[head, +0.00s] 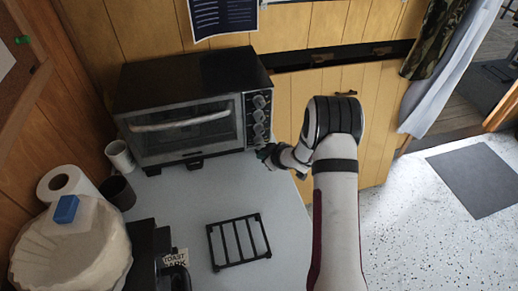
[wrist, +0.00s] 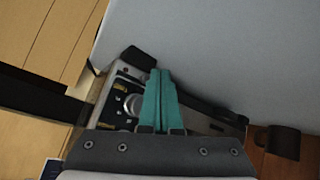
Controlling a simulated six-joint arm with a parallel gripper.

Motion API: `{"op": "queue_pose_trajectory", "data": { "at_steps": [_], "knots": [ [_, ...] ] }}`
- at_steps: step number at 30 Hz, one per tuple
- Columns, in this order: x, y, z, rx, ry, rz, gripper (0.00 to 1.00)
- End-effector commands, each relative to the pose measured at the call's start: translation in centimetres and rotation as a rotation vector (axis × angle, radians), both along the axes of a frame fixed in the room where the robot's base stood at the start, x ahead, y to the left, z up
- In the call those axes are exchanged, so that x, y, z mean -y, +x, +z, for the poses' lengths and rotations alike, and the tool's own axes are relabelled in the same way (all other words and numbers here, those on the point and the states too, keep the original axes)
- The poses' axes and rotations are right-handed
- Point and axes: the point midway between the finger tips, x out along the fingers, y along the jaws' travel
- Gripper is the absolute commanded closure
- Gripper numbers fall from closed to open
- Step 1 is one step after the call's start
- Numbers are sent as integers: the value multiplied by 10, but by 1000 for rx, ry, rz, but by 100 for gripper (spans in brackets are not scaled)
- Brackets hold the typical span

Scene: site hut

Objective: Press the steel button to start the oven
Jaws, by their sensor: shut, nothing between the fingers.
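The black toaster oven (head: 188,105) stands on the grey counter, its glass door facing me. Its control panel (head: 259,118) on the right has a column of round knobs. In the wrist view a round steel control (wrist: 133,103) shows on the panel, just left of my fingers; I cannot tell whether it is the button or a knob. My gripper (head: 264,153) is at the panel's lower end. Its teal fingers (wrist: 160,72) are shut and empty, in front of the panel. They hide part of the panel, and I cannot tell whether they touch it.
A black wire rack (head: 212,246) lies on the counter (head: 195,215). A white mug (head: 120,156), a dark cup (head: 118,193), a paper roll (head: 66,184) and a pale bowl-like thing with a blue block (head: 66,209) stand at left.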

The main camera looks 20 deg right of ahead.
Motion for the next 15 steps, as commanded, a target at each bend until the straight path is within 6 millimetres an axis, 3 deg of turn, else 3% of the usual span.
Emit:
{"op": "queue_pose_trajectory", "data": {
  "at_steps": [15],
  "knots": [
    [0,7,0,0,-1,1,100]
  ]
}}
